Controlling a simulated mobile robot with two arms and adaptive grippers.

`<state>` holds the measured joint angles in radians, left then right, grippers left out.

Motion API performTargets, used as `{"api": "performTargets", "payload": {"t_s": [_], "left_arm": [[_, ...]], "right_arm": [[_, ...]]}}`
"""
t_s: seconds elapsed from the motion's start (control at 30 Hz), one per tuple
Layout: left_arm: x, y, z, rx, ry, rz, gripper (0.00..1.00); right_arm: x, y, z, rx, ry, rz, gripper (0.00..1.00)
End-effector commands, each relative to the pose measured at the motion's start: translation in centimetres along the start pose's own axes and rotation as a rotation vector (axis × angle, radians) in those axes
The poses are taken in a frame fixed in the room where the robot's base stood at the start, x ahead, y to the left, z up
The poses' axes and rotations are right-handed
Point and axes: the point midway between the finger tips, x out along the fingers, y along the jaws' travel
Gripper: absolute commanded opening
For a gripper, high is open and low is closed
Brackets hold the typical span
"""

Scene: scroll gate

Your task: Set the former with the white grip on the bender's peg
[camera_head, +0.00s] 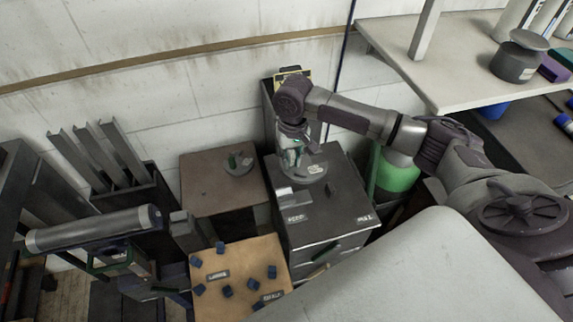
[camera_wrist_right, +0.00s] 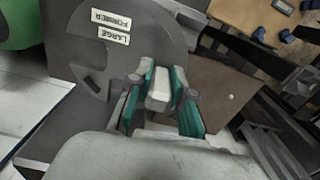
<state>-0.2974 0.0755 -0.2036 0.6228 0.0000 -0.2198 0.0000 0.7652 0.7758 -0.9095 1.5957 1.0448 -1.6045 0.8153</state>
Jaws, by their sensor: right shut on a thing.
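The former with the white grip is a grey disc (camera_head: 314,172) at the dark cabinet in the head view. In the right wrist view the disc (camera_wrist_right: 152,30) carries the labels "LARGE" and "FORMER" and has a dark slot. Its white grip (camera_wrist_right: 160,90) stands between the teal pads of my right gripper (camera_wrist_right: 163,98), which is shut on it. In the head view this gripper (camera_head: 291,157) points down over the disc. I cannot tell whether the disc rests on the cabinet or is just above it. The bender's peg cannot be made out. My left gripper is not in view.
A smaller former with a green grip (camera_head: 240,162) lies on the brown table (camera_head: 205,190). The dark cabinet (camera_head: 340,205) has labels on top. A tan board (camera_head: 240,285) holds several blue pieces. A grey cylinder (camera_head: 90,230) lies at left. A green tank (camera_head: 398,172) stands right.

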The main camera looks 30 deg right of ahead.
Motion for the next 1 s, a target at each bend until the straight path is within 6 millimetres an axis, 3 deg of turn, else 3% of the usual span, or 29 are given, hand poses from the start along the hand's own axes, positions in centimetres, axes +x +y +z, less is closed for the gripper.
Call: {"api": "performTargets", "payload": {"t_s": [0.03, 0.1, 0.33, 0.6, 1.0], "left_arm": [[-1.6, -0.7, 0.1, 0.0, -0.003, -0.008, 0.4], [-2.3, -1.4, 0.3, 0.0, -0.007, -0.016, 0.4], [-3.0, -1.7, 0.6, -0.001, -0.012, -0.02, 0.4], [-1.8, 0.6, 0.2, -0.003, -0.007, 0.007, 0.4], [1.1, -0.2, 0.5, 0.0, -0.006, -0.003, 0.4]], "right_arm": [[-0.6, 1.1, -0.8, 0.016, 0.001, 0.004, 0.0], [-0.1, 2.3, -1.6, 0.027, 0.003, 0.009, 0.0], [1.0, 4.4, -2.7, 0.041, 0.01, 0.018, 0.0], [2.0, 4.5, -2.8, 0.04, 0.011, 0.018, 0.0], [4.3, 4.5, -2.8, 0.041, 0.011, 0.019, 0.0]]}}
